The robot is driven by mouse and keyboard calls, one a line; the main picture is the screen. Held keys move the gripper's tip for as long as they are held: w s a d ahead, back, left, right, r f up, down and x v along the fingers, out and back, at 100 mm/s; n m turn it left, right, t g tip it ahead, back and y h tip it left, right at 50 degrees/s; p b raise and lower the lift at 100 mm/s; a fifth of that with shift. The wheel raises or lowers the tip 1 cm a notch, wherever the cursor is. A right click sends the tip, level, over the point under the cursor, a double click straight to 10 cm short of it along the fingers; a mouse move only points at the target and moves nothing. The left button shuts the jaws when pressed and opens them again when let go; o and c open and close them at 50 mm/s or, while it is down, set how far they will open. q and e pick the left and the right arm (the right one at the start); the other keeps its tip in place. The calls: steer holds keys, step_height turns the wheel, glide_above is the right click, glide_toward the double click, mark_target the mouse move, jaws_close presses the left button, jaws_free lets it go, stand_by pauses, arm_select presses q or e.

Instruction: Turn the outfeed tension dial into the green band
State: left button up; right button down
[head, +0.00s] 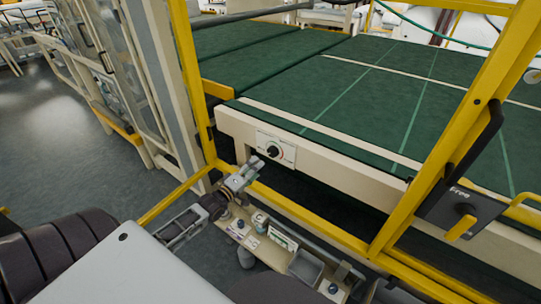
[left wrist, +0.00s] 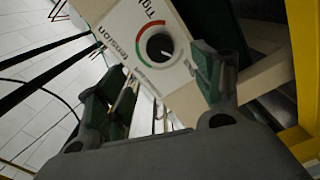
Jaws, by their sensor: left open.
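The tension dial (head: 273,152) is a dark round knob on a white plate (head: 289,154) on the cream front beam of the green-belted machine. In the left wrist view the dial (left wrist: 160,47) has a red and a green arc around it, with the words "tension" and "Tight" partly visible. A small pale mark shows on the knob, but I cannot tell its exact setting. My left gripper (head: 252,166) is open and empty, just left of and below the dial. In the wrist view its fingers (left wrist: 158,92) stand either side of the plate, apart from the knob. My right gripper is out of view.
Yellow frame posts (head: 193,85) stand left of the dial and at the right (head: 450,150), with a lower yellow rail near my left arm. A black "Free" plate (head: 460,208) hangs at right. Below, a bench (head: 268,250) holds small items and a grey bin (head: 305,268).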

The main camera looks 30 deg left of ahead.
mark_target(271, 154)
arm_select(q)
steer(key=shift+w+d, duration=0.15)
steer(key=shift+w, duration=1.4)
steer(key=shift+w+d, duration=0.1)
steer(key=shift+w, duration=1.4)
steer(key=shift+w+d+b, duration=0.15)
steer(key=shift+w+b, duration=0.2)
steer(key=shift+w, duration=2.05)
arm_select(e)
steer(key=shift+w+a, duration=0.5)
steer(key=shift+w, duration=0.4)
arm_select(q)
steer(key=shift+c, duration=0.2)
steer(key=c, duration=1)
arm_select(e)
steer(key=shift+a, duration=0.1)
